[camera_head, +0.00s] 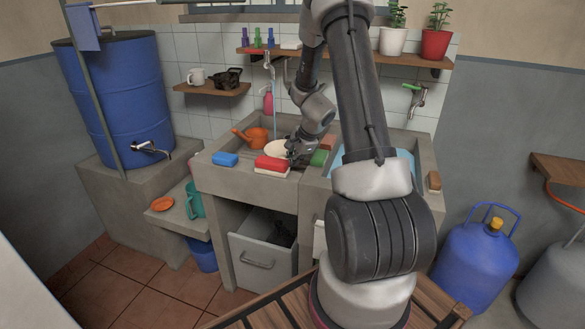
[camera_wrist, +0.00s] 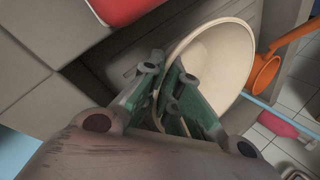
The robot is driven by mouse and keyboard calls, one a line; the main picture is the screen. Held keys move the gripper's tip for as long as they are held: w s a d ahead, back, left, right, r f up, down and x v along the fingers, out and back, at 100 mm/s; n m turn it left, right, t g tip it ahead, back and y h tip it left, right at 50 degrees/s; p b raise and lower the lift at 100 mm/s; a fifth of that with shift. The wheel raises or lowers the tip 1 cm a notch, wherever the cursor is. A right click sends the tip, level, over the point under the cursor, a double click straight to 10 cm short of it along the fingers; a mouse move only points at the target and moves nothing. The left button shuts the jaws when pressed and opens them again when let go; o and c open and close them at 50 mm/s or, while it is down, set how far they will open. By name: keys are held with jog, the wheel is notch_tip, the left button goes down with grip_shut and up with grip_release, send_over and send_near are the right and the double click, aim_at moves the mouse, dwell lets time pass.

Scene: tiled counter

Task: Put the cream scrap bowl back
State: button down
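The cream scrap bowl (camera_head: 278,147) is at the sink, just behind the red sponge at the counter's front edge. In the wrist view the bowl (camera_wrist: 220,62) shows its open inside, and its near rim runs down to my fingers. My gripper (camera_head: 293,154) is at the bowl's right side. In the wrist view my gripper's green-padded fingers (camera_wrist: 167,78) are close together, with the bowl's wall between them. The fingers look shut on the rim, though they hide the contact itself. I cannot tell whether the bowl's base touches anything.
A red sponge (camera_head: 272,164) and a blue sponge (camera_head: 225,159) lie on the front ledge. A green block (camera_head: 319,157) is right of my gripper. An orange dipper (camera_head: 257,136) is behind the bowl, left of the tap. A teal jug (camera_head: 194,201) stands on the low side shelf.

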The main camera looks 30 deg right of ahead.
jog(key=shift+f, duration=1.5)
jog(key=c, duration=1.6)
grip_release()
jog(key=shift+c, duration=0.2)
